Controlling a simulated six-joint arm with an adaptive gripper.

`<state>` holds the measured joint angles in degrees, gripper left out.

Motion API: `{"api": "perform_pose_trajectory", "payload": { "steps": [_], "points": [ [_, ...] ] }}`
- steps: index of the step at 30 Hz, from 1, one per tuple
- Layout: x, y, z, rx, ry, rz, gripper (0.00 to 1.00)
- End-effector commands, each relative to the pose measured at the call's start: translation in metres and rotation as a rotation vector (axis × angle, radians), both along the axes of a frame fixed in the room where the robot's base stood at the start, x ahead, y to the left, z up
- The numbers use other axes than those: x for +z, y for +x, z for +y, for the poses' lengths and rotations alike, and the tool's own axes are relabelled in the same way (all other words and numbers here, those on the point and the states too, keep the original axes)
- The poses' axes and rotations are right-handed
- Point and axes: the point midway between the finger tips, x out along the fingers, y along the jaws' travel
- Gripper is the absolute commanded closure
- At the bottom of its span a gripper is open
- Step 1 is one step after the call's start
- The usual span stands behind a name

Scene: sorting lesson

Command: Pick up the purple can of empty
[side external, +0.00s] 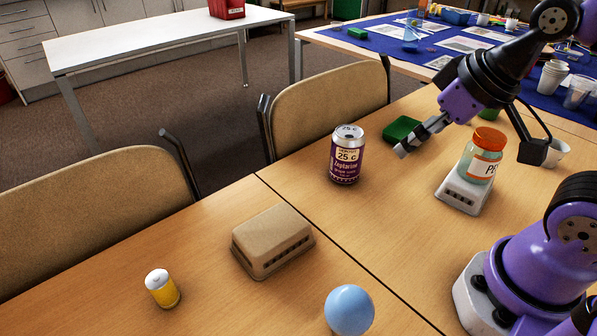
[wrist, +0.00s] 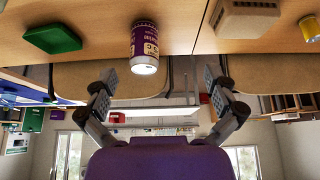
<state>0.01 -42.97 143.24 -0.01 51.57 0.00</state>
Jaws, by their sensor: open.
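The purple can (side external: 346,155) stands upright on the wooden table, near its far edge by the chairs. In the wrist view the can (wrist: 145,46) shows upside down, above and between the fingers but farther off. My gripper (side external: 405,150) is to the right of the can in the side view, apart from it. In the wrist view my gripper (wrist: 158,80) has its two fingers spread wide with nothing between them.
A green block (side external: 402,130) lies behind my gripper. A jar with an orange lid (side external: 484,156) stands on a white box (side external: 462,193) at right. A beige box (side external: 272,241), a yellow battery-like cylinder (side external: 162,288) and a blue ball (side external: 349,310) are nearer. Table around the can is clear.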

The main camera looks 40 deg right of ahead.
Motion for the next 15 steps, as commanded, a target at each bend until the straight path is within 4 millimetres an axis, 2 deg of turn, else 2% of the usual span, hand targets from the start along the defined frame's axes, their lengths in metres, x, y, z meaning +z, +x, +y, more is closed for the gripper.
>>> {"api": "perform_pose_trajectory", "payload": {
  "steps": [5,10,15],
  "points": [
    [0.002,0.011,-0.002,-0.022,0.003,0.013,0.00],
    [0.001,0.055,-0.012,-0.109,0.011,0.054,0.00],
    [-0.011,0.100,-0.023,-0.195,0.013,0.087,0.00]
  ]
}}
